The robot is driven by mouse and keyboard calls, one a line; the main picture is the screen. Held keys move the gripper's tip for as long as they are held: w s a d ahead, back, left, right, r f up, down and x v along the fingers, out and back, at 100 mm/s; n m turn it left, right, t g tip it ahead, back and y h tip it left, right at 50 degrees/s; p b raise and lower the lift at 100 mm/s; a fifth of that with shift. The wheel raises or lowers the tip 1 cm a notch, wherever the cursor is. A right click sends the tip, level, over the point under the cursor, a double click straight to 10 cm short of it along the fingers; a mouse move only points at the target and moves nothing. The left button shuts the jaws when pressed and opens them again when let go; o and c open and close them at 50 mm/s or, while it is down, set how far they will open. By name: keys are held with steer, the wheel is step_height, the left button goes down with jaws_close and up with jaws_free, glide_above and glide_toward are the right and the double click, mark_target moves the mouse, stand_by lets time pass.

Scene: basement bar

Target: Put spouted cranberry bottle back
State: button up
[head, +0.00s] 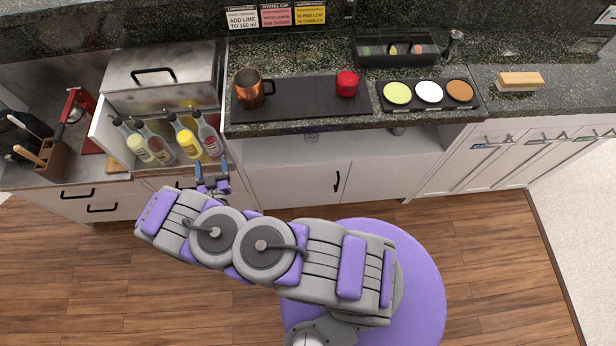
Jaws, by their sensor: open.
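Several spouted bottles stand in a white-walled rack (103,130) at the left of the counter. One holds pale liquid (137,147), one holds brownish-red liquid (160,149), one is yellow (188,142), and the rightmost holds dark red liquid (211,146). I cannot read their labels, so I cannot tell which red one is cranberry. My gripper (212,174) is just in front of the rightmost bottle, at the rack's near right side. Its blue fingers stand apart with nothing seen between them. Whether a finger touches the rack is unclear.
A dark mat (300,100) on the counter bears a copper mug (250,88) and a red cup (347,84). A tray of three round dishes (428,93) lies to the right, then a wooden-topped block (520,80). A lidded steel box (160,75) stands behind the bottles.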

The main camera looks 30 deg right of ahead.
steer(key=w+a+r+m+g+y, duration=0.25)
steer(key=w+a+r+g, duration=0.2)
steer(key=r+g, duration=0.3)
steer(key=s+d+r+n+g+y, duration=0.1)
steer(key=s+r+g+y, duration=0.15)
steer(key=r, duration=0.45)
steer(key=s+d+r+n+g+y, duration=0.1)
steer(key=s+d+r+n, duration=0.15)
steer(key=r, duration=0.45)
steer(key=s+d+r+g+h, duration=0.1)
steer(key=s+d+r, duration=0.4)
steer(key=s, duration=0.7)
steer(key=s+d+r+g, duration=0.4)
steer(key=s+d, duration=0.6)
steer(key=s, duration=0.3)
steer(key=s+d+r+n+g+h, duration=0.1)
steer(key=s+d+r+g, duration=0.2)
steer(key=s+d+r, duration=0.4)
steer(key=s, duration=0.5)
steer(key=shift+s+d+h, duration=0.3)
steer(key=shift+s+d, duration=0.05)
steer(key=shift+s, duration=0.05)
